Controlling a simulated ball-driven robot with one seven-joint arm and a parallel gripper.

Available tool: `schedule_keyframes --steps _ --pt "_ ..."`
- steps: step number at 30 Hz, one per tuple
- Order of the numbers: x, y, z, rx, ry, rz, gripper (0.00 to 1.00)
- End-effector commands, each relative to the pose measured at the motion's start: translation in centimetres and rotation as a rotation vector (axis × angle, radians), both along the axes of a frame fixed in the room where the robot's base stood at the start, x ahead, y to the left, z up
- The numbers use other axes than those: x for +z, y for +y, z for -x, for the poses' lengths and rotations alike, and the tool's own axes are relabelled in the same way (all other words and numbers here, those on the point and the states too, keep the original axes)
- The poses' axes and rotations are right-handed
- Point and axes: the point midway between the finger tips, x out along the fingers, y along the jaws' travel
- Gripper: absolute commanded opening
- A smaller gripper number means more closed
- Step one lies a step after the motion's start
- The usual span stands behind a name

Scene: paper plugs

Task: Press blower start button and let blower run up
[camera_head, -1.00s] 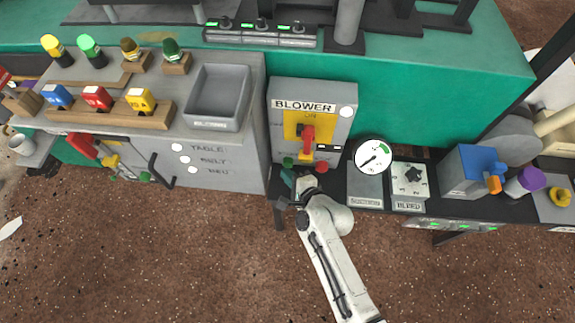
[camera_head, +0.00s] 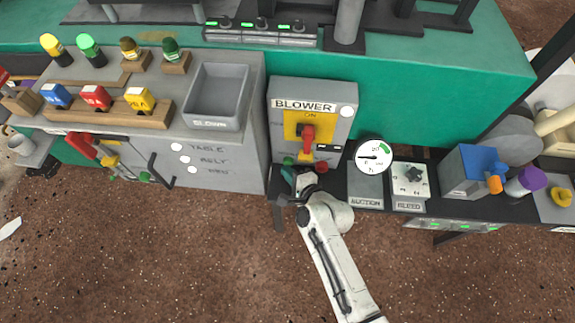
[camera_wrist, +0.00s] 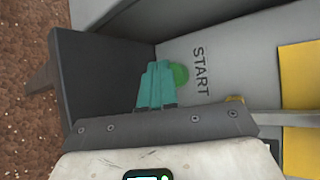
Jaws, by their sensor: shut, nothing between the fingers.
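The grey blower box (camera_head: 283,92) carries a red handle (camera_head: 308,140) on a yellow plate marked ON. The green start button (camera_head: 289,160) is low on its front; it also shows in the wrist view (camera_wrist: 181,75), beside the word START. My gripper (camera_head: 289,177) is shut and empty, just in front of the button. In the wrist view its teal fingertips (camera_wrist: 158,80) overlap the button's left edge; whether they touch it I cannot tell. The round suction gauge (camera_head: 373,156) stands to the right, its needle pointing left.
A red button (camera_head: 321,167) is close to the right of my gripper. The bleed dial (camera_head: 410,180) and a blue-grey box (camera_head: 466,172) stand farther right. A grey tray (camera_head: 217,97) is at the left. The floor in front is open.

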Motion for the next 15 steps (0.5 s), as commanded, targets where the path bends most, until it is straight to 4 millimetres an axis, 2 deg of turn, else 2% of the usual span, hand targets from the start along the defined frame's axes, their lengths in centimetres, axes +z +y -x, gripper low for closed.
schedule_keyframes --steps 15 --pt "0.1 0.0 1.8 -0.001 0.000 0.001 0.00"
